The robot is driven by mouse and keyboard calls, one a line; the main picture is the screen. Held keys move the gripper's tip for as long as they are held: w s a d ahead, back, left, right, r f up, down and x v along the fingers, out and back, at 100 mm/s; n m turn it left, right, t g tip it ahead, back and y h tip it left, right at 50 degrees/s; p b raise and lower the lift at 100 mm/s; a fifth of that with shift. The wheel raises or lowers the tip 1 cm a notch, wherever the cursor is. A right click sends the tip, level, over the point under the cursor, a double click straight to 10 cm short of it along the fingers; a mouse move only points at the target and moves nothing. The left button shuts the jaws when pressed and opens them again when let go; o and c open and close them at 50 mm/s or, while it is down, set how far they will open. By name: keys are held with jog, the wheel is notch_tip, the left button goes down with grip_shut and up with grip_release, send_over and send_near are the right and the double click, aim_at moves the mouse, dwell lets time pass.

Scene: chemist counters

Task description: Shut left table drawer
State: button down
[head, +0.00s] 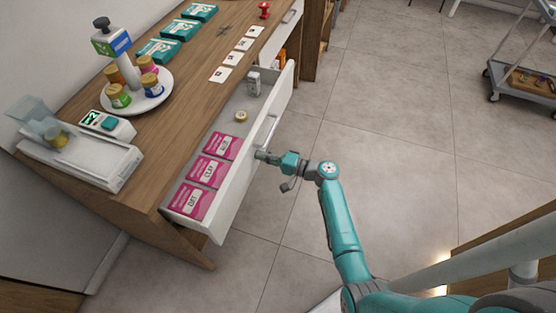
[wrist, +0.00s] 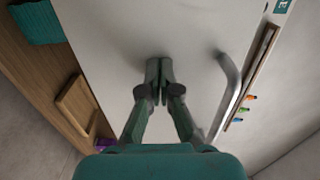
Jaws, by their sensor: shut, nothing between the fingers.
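The left table drawer (head: 236,190) is pulled out from the wooden counter (head: 160,120) in the head view. Inside it lie pink boxes (head: 208,171), a small round item (head: 241,117) and a small grey item (head: 254,83). My gripper (head: 262,155) is at the outer face of the drawer front, beside its handle (head: 268,131). In the wrist view my gripper (wrist: 160,95) is shut and empty, with the white drawer front (wrist: 120,50) right before it and the handle (wrist: 231,90) to its right. Whether the fingertips touch the front is unclear.
A round stand with jars (head: 150,92), a scale (head: 85,150), teal boxes (head: 180,29) and white cards (head: 228,73) are on the counter. Another drawer (head: 287,25) is farther back. A trolley (head: 525,75) stands at the far right. The floor (head: 385,130) between is clear.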

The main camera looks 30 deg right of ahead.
jog(key=x, duration=1.6)
jog(key=shift+w+a, duration=0.25)
jog(key=shift+w+r, duration=0.1)
jog(key=shift+w, duration=0.05)
jog(key=shift+a+r, duration=0.15)
jog(key=v, duration=1.4)
jog(key=shift+d+f, duration=0.2)
jog(key=shift+f, duration=0.1)
